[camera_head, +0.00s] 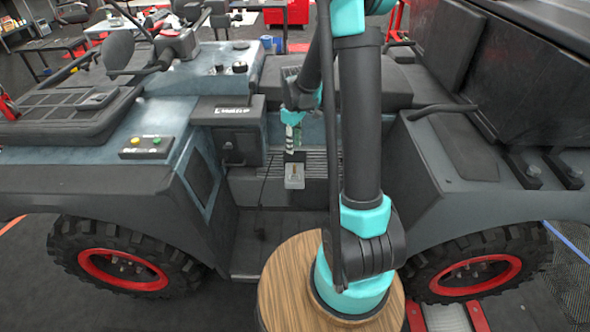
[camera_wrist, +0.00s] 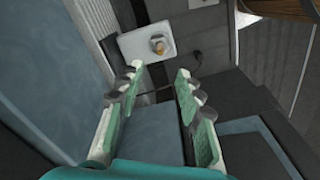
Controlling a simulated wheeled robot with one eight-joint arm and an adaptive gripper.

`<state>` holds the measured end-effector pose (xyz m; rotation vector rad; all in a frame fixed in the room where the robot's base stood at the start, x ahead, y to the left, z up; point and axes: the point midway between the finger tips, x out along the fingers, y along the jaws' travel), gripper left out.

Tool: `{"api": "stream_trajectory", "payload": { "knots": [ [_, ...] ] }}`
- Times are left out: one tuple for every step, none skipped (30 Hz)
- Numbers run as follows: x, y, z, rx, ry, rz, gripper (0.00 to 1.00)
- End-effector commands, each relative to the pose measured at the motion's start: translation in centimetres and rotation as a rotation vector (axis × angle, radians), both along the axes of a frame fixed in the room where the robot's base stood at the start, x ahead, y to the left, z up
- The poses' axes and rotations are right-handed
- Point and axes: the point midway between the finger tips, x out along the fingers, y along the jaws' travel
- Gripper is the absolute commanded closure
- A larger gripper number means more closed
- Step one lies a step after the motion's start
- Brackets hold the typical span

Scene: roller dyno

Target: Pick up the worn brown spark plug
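A small object with a brownish-orange part (camera_wrist: 158,45) lies on a pale square tray (camera_wrist: 137,48) in the wrist view. It is likely the worn brown spark plug, but it is too small to be sure. In the head view the tray (camera_head: 294,183) sits low in the vehicle's middle footwell, with a tiny item on it. My gripper (camera_wrist: 160,73) is open and empty, its two green-padded fingers apart. In the head view my gripper (camera_head: 293,143) points down above the tray. The tray and the object lie beyond the fingertips, not between them.
A control box with coloured buttons (camera_head: 146,147) sits on the left fender. The footwell floor (camera_head: 262,235) looks clear.

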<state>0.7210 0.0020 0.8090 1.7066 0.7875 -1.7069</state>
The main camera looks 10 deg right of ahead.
Motion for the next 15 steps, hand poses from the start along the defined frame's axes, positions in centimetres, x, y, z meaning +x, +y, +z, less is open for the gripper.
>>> {"api": "stream_trajectory", "payload": {
  "knots": [
    [0.1, 0.0, -1.1, 0.0, 0.0, 0.0, 0.64],
    [0.0, 0.0, -1.7, 0.0, 0.0, 0.0, 0.64],
    [0.1, 0.0, -2.4, 0.0, 0.0, -0.001, 0.64],
    [0.1, 0.0, -2.9, 0.0, 0.0, -0.001, 0.64],
    [0.0, 0.0, -3.4, 0.0, 0.0, -0.001, 0.64],
    [0.0, 0.0, -4.1, 0.0, 0.0, -0.001, 0.64],
    [0.1, 0.0, -4.5, 0.0, 0.0, -0.001, 0.64],
    [0.0, 0.0, -4.9, 0.0, 0.0, -0.001, 0.64],
    [0.1, 0.0, -5.3, 0.0, 0.0, -0.001, 0.64],
    [0.1, 0.0, -5.6, 0.0, 0.0, -0.001, 0.64],
    [0.0, 0.0, -5.8, 0.0, 0.0, -0.001, 0.64],
    [0.0, 0.0, -6.0, 0.0, 0.0, -0.001, 0.64],
    [0.0, 0.0, -6.1, 0.0, 0.0, -0.001, 0.64],
    [0.0, 0.0, -6.2, 0.0, 0.0, -0.001, 0.64],
    [0.0, 0.0, -6.4, 0.0, 0.0, -0.001, 0.64]
  ]
}}
